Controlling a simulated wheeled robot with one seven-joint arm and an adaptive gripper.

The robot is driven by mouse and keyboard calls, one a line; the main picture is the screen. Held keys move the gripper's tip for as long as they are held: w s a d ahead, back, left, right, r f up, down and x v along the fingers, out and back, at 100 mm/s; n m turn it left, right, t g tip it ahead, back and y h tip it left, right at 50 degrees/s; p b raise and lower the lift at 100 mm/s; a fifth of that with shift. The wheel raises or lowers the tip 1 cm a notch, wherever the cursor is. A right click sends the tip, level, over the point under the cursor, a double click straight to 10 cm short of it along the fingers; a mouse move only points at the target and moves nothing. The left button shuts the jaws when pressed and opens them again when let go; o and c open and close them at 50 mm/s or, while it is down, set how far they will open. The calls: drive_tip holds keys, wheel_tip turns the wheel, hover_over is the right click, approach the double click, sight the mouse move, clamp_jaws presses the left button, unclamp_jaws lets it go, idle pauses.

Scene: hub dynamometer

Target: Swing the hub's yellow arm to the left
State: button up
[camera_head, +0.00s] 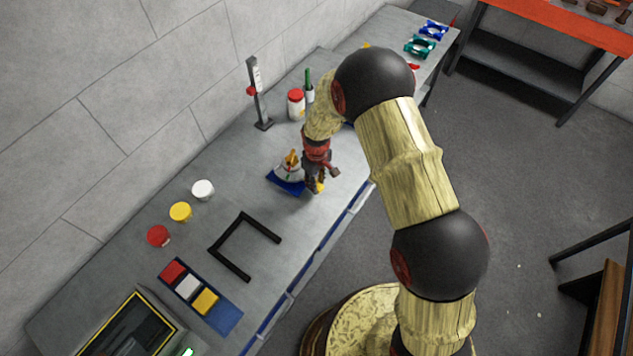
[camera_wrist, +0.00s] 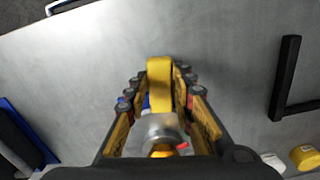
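The hub (camera_head: 287,173) stands on a blue base on the grey bench, partly hidden by my gripper. In the wrist view its silver, rounded top (camera_wrist: 160,128) lies between my fingers. The yellow arm (camera_wrist: 160,72) reaches out from it, up the picture between the fingertips; its end also shows below my gripper in the head view (camera_head: 319,187). My gripper (camera_wrist: 161,82) points down with one finger on each side of the yellow arm. The gaps look very narrow; I cannot tell whether the fingers touch it. In the head view my gripper (camera_head: 315,182) is right of the hub.
A black U-shaped frame (camera_head: 240,221) lies on the bench towards the lower left. A gauge stand (camera_head: 258,95) and a red-lidded jar (camera_head: 296,104) stand behind. Red (camera_head: 158,236), yellow (camera_head: 180,212) and white (camera_head: 203,190) round pieces line the wall side. Bench around the hub is mostly clear.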

clamp_jaws()
idle(0.3)
drive_tip(key=shift+a, duration=0.1)
drive_tip(key=shift+s+a+m+b, duration=0.2)
drive_tip(key=shift+s+a+m, duration=0.2)
drive_tip(key=shift+a+m, duration=0.25)
drive_tip(key=shift+s+a+m+b, duration=0.2)
drive_tip(key=shift+s+a+m, duration=0.25)
drive_tip(key=shift+m, duration=0.2)
drive_tip(key=a+m, duration=0.2)
drive_tip(key=s+a+m+b, duration=0.1)
drive_tip(key=a+m, duration=0.1)
drive_tip(key=shift+s+a, duration=0.2)
drive_tip(key=shift+a, duration=0.2)
drive_tip(key=a+m, duration=0.2)
drive_tip(key=a+m+b, duration=0.1)
drive_tip(key=m, duration=0.1)
drive_tip(key=a+m+b, duration=0.1)
drive_tip(key=a, duration=0.1)
drive_tip(key=shift+w+a+m, duration=0.3)
drive_tip(key=shift+w+m, duration=0.05)
drive_tip(key=shift+m, duration=0.05)
drive_tip(key=shift+w+a+m+b, duration=0.25)
drive_tip(key=shift+w+a+m, duration=0.2)
drive_tip(key=shift+a+m, duration=0.35)
drive_tip(key=shift+w+a+m+b, duration=0.2)
drive_tip(key=shift+w+a+m, duration=0.2)
drive_tip(key=shift+a+m, duration=0.4)
